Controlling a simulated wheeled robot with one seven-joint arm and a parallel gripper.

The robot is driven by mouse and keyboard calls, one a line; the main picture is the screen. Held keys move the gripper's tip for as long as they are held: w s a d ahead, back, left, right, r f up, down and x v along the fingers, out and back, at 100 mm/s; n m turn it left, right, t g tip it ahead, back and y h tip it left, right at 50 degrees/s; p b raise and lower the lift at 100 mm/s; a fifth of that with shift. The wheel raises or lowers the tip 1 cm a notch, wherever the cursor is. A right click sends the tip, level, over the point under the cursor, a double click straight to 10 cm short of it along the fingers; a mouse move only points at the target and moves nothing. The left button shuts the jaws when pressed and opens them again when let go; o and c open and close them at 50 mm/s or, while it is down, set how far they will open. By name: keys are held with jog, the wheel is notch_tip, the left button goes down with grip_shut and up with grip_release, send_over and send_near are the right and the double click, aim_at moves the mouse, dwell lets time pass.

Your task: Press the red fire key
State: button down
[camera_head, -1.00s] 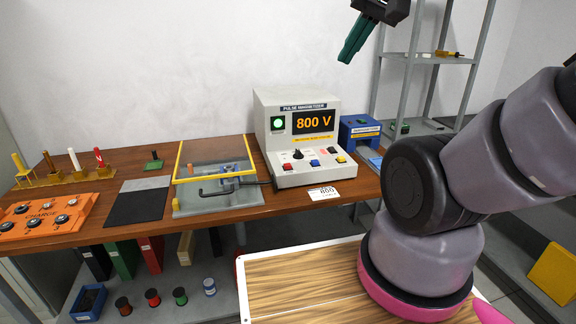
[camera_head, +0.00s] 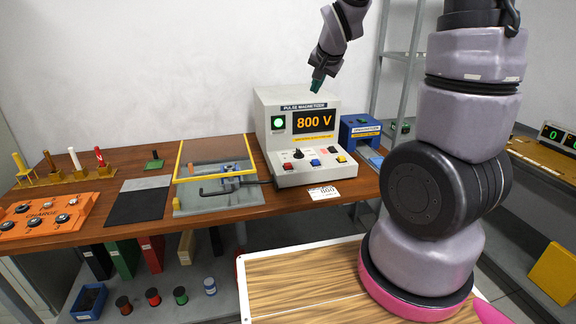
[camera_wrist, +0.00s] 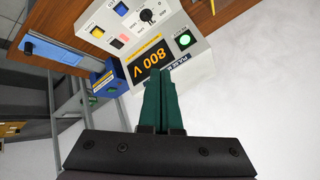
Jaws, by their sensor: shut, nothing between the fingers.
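The pulse magnetizer (camera_head: 263,115) stands on the wooden bench, its display (camera_head: 314,121) reading 800 V and its round green light (camera_head: 278,122) lit. My gripper (camera_head: 317,87) has green fingers, shut and empty, above the top of the magnetizer and apart from the keys. The fingers (camera_wrist: 162,80) point toward the magnetizer in the wrist view.
A yellow-framed clear guard (camera_head: 215,163) stands left of the magnetizer. A blue box (camera_head: 359,132) stands right of it.

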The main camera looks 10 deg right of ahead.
jog(key=s+a+f+x, duration=0.1)
jog(key=a+x, duration=0.2)
jog(key=x, duration=1)
jog(key=t+y, duration=0.1)
send_over(289, 166)
notch_tip(289, 166, down, 8)
jog(key=shift+a+r, duration=0.1)
jog(key=shift+a, duration=0.05)
jog(key=shift+f, duration=4.4)
jog(key=shift+f, duration=0.1)
jog(key=shift+f, duration=0.3)
